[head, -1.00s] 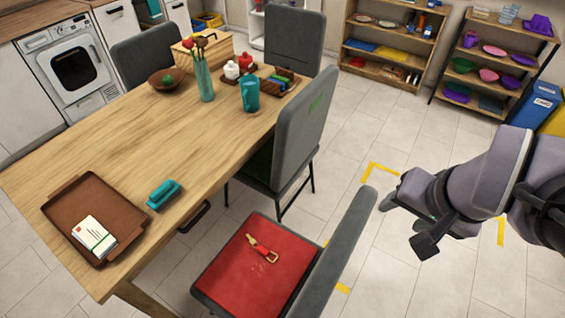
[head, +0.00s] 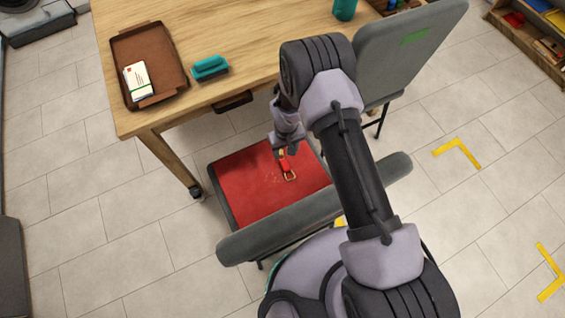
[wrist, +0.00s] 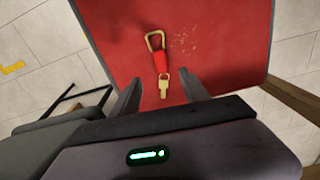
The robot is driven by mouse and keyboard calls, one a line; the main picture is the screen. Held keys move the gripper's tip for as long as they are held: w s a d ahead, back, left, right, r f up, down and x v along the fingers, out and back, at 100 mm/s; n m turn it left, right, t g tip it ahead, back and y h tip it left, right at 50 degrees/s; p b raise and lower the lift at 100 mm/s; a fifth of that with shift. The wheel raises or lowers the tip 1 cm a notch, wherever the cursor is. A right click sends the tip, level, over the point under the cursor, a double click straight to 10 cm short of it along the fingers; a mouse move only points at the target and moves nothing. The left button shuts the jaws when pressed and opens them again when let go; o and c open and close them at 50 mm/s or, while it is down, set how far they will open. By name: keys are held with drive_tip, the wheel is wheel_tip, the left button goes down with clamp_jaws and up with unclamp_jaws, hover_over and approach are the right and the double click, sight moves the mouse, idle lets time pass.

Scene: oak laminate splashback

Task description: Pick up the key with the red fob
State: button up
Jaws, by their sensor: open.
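The key with the red fob lies on the red seat (head: 258,190) of a grey chair. In the wrist view the brass key (wrist: 163,87) points toward my gripper. Its red fob (wrist: 160,63) and a brass loop (wrist: 155,41) lie farther out. In the head view the fob (head: 285,164) shows just beyond my fingers, and the gripper hides part of the key. My gripper (head: 287,146) is open and empty above the seat. In the wrist view its two fingers (wrist: 161,90) stand apart, one on each side of the key's end.
Crumbs (wrist: 184,40) lie beside the fob. The chair's grey backrest (head: 315,212) stands along the near side of the seat. The wooden table (head: 240,50) is close behind, with a brown tray (head: 170,62) and a teal brush-like object (head: 210,68). Another grey chair (head: 400,55) stands at the right.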

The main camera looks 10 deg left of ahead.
drive_tip(key=b, duration=0.2)
hover_over(284, 163)
drive_tip(key=f, duration=0.5)
drive_tip(key=shift+s+d+f, duration=0.2)
drive_tip(key=shift+d, duration=0.1)
drive_tip(key=f+b, duration=0.1)
drive_tip(key=f, duration=0.1)
drive_tip(key=f+b, duration=0.2)
drive_tip(key=f, duration=0.1)
drive_tip(key=shift+w+a+f, duration=0.15)
drive_tip(key=shift+a+f, duration=0.05)
drive_tip(key=shift+r, duration=0.15)
clamp_jaws()
